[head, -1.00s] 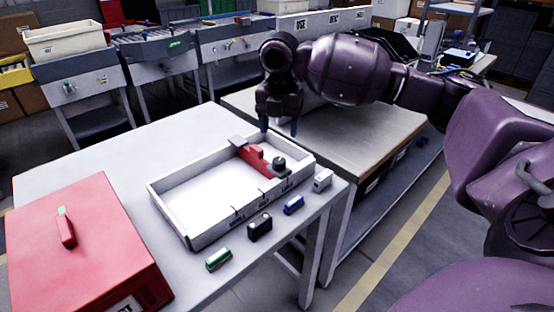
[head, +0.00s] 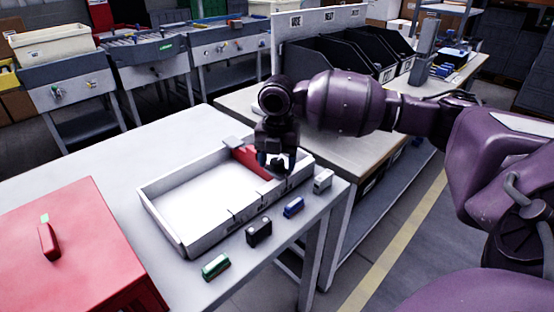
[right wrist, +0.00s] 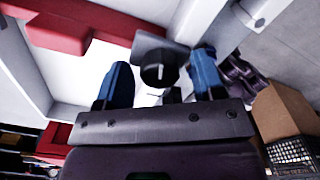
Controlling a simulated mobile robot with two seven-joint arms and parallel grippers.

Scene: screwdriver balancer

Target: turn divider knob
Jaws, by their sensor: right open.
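The white tray (head: 160,213) lies on the white table. A red divider (head: 246,157) crosses its right part, and it also shows in the right wrist view (right wrist: 110,23). The dark round knob (right wrist: 158,68) with a pale line on its face shows between my fingers in the right wrist view. My right gripper (head: 276,163) is open with its blue fingertips down at the knob. In the right wrist view its fingers (right wrist: 163,80) stand on either side of the knob, and contact cannot be told. My left gripper is not in view.
Small green (head: 215,267), black (head: 259,232), blue (head: 293,207) and white (head: 323,181) blocks line the table beside the tray's front wall. A red case (head: 85,250) stands at the left. Black bins (head: 345,55) stand on the bench behind my right arm.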

